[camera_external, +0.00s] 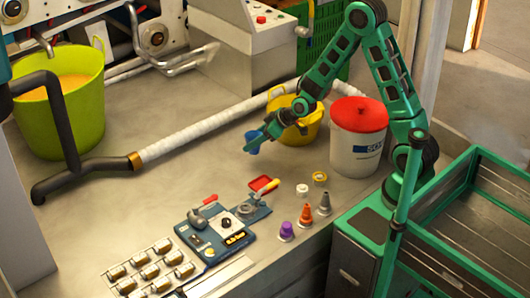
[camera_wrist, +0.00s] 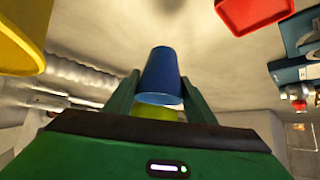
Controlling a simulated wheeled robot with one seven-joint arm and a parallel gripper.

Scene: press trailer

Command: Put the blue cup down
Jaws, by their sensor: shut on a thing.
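The blue cup (camera_external: 252,142) is held at the end of my arm, in the middle of the external view. In the wrist view the blue cup (camera_wrist: 161,77) sits between the two green fingers. My gripper (camera_external: 256,143) is shut on the cup; its fingers also show in the wrist view (camera_wrist: 158,98). The cup appears to be above the worktop (camera_external: 190,170), but the exact gap under it cannot be told. Part of the cup is hidden by the fingers.
A yellow bucket (camera_external: 312,127) and a white tub with a red lid (camera_external: 358,142) stand right of my gripper. A red tray (camera_external: 262,184), small cones (camera_external: 305,214) and a blue tool board (camera_external: 213,232) lie nearer. Left of the cup, a white wrapped pipe (camera_external: 200,132) crosses. Bare worktop lies between.

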